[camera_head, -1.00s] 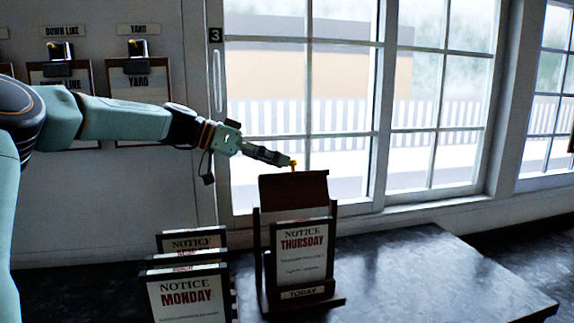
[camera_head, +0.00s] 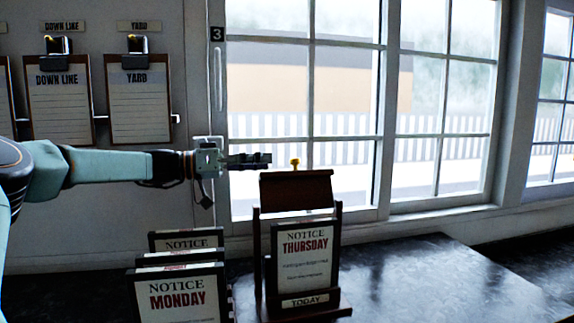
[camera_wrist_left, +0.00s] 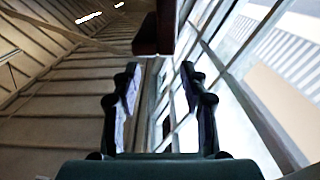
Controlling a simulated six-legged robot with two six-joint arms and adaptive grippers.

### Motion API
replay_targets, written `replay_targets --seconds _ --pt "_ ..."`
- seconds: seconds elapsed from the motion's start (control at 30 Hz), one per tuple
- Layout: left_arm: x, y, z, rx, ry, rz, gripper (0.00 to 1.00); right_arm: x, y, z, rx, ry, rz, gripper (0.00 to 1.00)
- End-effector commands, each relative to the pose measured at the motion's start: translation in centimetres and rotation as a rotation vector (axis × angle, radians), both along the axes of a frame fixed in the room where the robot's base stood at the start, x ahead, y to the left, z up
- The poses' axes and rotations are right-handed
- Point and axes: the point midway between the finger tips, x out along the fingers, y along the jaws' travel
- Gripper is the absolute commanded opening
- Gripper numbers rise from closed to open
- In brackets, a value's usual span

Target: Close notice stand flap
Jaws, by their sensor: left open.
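The notice stand (camera_head: 342,235) is a dark wooden frame on the dark tabletop, holding a "NOTICE THURSDAY" card (camera_head: 305,262) above a "TODAY" label. Its brown flap (camera_head: 296,190) is at the top, above the card, with a small yellow knob (camera_head: 295,162) on its upper edge. My left gripper (camera_head: 268,160) is level with the knob, just left of it and apart from it. In the left wrist view its two fingers (camera_wrist_left: 160,78) are spread with nothing between them. A dark reddish-brown piece, probably the flap (camera_wrist_left: 153,35), shows beyond the fingertips. My right gripper does not show.
A rack of notice cards with "MONDAY" (camera_head: 176,300) in front stands left of the stand. Clipboards (camera_head: 140,105) hang on the wall behind my left arm. A large window (camera_head: 345,150) is behind the stand. The tabletop (camera_head: 430,280) on the right is clear.

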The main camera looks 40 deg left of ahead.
Motion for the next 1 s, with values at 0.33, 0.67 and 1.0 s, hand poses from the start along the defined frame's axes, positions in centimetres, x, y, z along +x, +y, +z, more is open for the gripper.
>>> replay_targets --seconds 0.33,0.67,1.0 --pt "3.5 -3.3 0.0 0.005 0.006 -0.002 0.44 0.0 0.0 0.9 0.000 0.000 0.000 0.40" --pt "5.2 -4.5 0.1 0.001 0.002 0.000 0.44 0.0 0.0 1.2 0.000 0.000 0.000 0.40" --pt "5.2 -4.5 0.1 0.001 0.001 -0.001 0.34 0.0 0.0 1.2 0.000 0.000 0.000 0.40"
